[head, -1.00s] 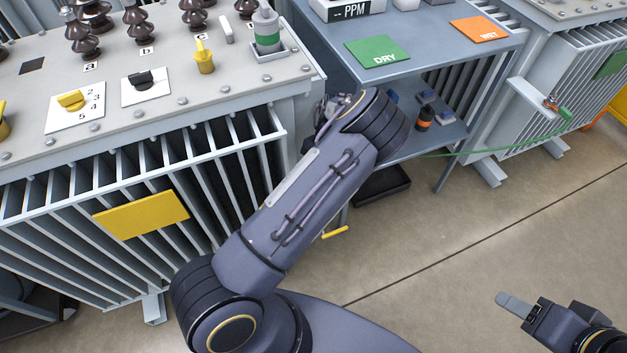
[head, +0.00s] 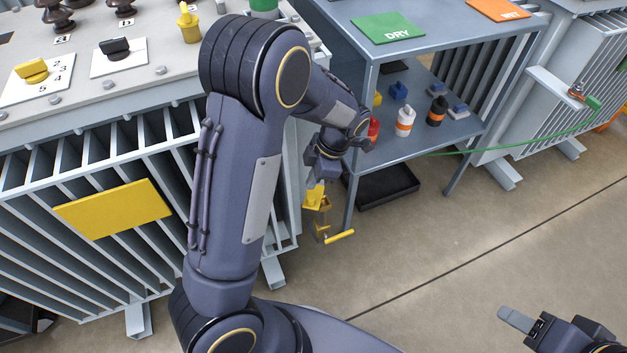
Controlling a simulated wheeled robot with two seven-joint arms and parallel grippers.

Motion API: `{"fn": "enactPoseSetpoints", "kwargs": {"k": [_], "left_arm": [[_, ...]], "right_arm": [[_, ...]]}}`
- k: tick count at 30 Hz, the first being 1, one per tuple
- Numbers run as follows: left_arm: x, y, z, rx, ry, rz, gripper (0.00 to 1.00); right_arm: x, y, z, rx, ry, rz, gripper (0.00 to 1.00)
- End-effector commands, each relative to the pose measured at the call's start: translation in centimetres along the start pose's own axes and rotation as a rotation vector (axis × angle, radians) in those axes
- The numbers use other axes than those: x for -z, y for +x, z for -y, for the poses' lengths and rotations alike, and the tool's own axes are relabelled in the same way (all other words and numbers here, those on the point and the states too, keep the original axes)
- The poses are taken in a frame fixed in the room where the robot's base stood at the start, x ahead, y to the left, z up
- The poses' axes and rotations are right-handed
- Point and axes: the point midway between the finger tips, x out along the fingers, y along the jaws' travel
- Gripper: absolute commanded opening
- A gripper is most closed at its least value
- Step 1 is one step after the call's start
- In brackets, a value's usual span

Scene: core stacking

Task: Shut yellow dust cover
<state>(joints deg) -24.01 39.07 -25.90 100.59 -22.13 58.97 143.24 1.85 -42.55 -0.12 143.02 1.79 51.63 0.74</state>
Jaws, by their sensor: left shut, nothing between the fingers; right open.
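A yellow part (head: 316,197), which looks like the dust cover, sits low on the right end of the near transformer, beside the bench leg. It is small and partly covered, so I cannot tell how far open it is. My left gripper (head: 317,182) points down just above it, shut and empty. I cannot tell whether the fingers touch the yellow part. A yellow lever handle (head: 340,237) sticks out below it. My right gripper (head: 516,320) is open and empty over the floor at the lower right.
The grey bench (head: 440,60) stands right of the cover, with several bottles on its lower shelf and a black tray (head: 388,190) beneath. The finned transformer (head: 90,255) fills the left. A green cable (head: 520,148) runs to the right unit. The floor in front is clear.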

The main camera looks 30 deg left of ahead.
Motion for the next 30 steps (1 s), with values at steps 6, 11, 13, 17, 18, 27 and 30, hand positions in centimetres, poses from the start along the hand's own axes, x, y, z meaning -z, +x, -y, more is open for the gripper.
{"fn": "enactPoseSetpoints", "kwargs": {"k": [6,11,13,17,18,27,30], "left_arm": [[-0.1,4.5,0.0,0.004,-0.002,-0.002,0.00],[0.0,6.3,0.0,0.003,-0.002,-0.002,0.00],[0.0,6.7,0.0,0.002,-0.002,-0.002,0.00],[0.0,6.9,0.0,0.001,-0.002,0.000,0.00],[0.0,6.9,0.0,0.001,-0.002,0.000,0.00],[0.0,6.8,-0.1,0.002,-0.004,-0.001,0.00],[0.2,6.8,-0.4,0.004,-0.012,-0.002,0.00]], "right_arm": [[-0.8,1.7,-0.8,0.000,0.000,0.000,0.51],[-1.1,2.2,-1.0,0.000,0.000,0.000,0.51],[-1.2,2.3,-1.0,0.000,0.000,0.000,0.51],[-1.2,2.3,-1.1,0.000,0.000,0.000,0.51],[-1.2,2.3,-1.0,0.000,0.000,0.000,0.51],[-1.1,2.2,-1.0,0.000,0.000,0.000,0.51],[-1.1,2.2,-1.0,0.000,0.000,0.000,0.51]]}}
